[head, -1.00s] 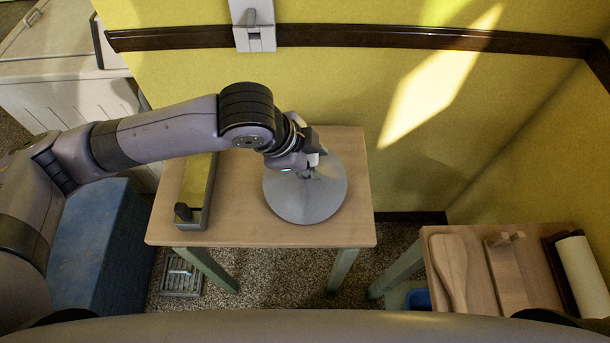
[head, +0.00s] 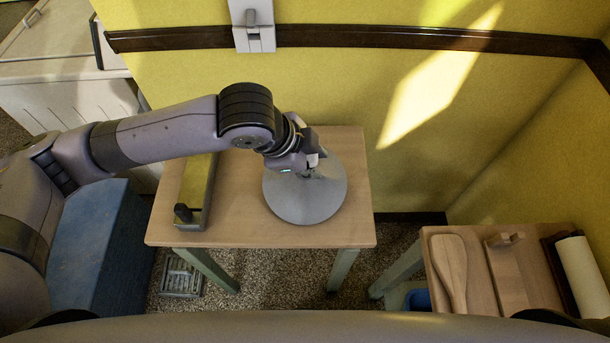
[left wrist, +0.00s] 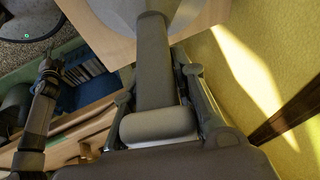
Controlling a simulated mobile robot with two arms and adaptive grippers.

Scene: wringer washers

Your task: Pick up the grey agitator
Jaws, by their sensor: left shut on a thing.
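The grey agitator (head: 305,205) is a wide grey cone on the wooden table (head: 240,230) in the head view. My left gripper (head: 312,172) is at the top of it, shut on its narrow upper part. In the left wrist view the agitator's grey post (left wrist: 153,65) runs between the fingers of my left gripper (left wrist: 160,85), with the flared base beyond it. The arm partly hides the agitator's top in the head view. I cannot tell whether its base touches the table.
A long narrow item with a dark knob (head: 190,205) lies on the table's left side. A lower wooden bench (head: 480,270) at right holds a wooden paddle (head: 450,265) and a white roll (head: 582,275). A yellow wall (head: 330,95) stands behind. The table's front right is clear.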

